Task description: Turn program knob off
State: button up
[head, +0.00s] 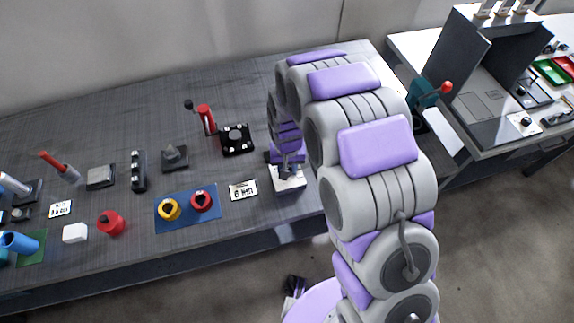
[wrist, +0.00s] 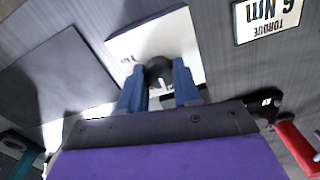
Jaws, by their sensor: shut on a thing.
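The program knob (wrist: 158,72) is dark and round, on a white square plate (wrist: 126,42) in the wrist view. My gripper (wrist: 158,88) has its two blue fingers on either side of the knob and is shut on it. In the head view my gripper (head: 287,170) is over the white plate (head: 291,187) near the table's front edge. There the knob is mostly hidden by the gripper. The marks on the plate are too small to read.
A "6 Nm" torque card (head: 243,190) lies just left of the plate. Beyond it are a blue mat (head: 187,220) with a yellow ring (head: 168,209) and a red ring (head: 202,201). A black fixture (head: 237,140) stands behind. A second table (head: 478,128) is at the right.

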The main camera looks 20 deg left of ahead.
jog(key=o, duration=1.1)
jog(key=shift+c, duration=0.2)
notch_tip(320, 180, up, 17)
jog(key=p, duration=0.3)
jog(key=shift+r, duration=0.15)
jog(key=shift+a, duration=0.1)
